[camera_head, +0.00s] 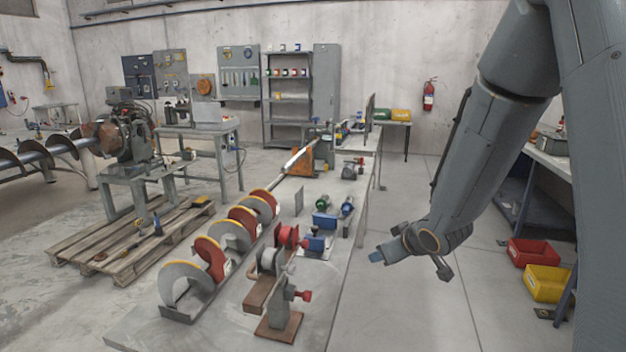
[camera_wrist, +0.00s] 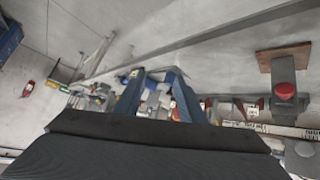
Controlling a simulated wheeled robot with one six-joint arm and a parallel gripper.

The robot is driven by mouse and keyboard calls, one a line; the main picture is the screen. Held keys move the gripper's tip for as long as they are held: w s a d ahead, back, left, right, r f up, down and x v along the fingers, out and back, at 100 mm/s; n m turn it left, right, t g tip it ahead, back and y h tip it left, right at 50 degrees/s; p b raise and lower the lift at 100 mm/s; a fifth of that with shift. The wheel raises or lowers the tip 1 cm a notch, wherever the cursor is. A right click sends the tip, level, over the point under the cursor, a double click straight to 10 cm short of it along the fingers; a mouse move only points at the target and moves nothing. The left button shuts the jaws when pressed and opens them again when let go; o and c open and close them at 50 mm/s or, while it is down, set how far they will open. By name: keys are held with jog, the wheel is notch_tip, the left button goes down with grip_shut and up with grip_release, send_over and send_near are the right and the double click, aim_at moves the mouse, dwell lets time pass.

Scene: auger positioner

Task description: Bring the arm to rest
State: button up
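My arm (camera_head: 490,140) comes in from the right in the head view, and its forearm slopes down and left to the wrist. My gripper (camera_head: 378,256) hangs in free air to the right of the long workbench (camera_head: 235,318), clear of the auger on it. In the wrist view, the two blue-grey fingers of my gripper (camera_wrist: 160,85) stand apart. I see nothing held between them, only distant background. The auger (camera_head: 235,236), with red and grey flights, lies along the bench.
A clamp with a red knob (camera_head: 290,295) stands on the bench's near end; it shows in the wrist view (camera_wrist: 284,90). A red bin (camera_head: 533,253) and a yellow bin (camera_head: 548,283) sit on the floor at right. Open floor (camera_head: 420,310) lies below my gripper.

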jog(key=s+f+m+g+h, duration=0.1)
jog(key=s+m+g, duration=0.4)
jog(key=s, duration=2.1)
jog(key=d+g+h, duration=0.1)
jog(key=g, duration=0.2)
jog(key=shift+s+m, duration=0.3)
jog(key=shift+m, duration=0.1)
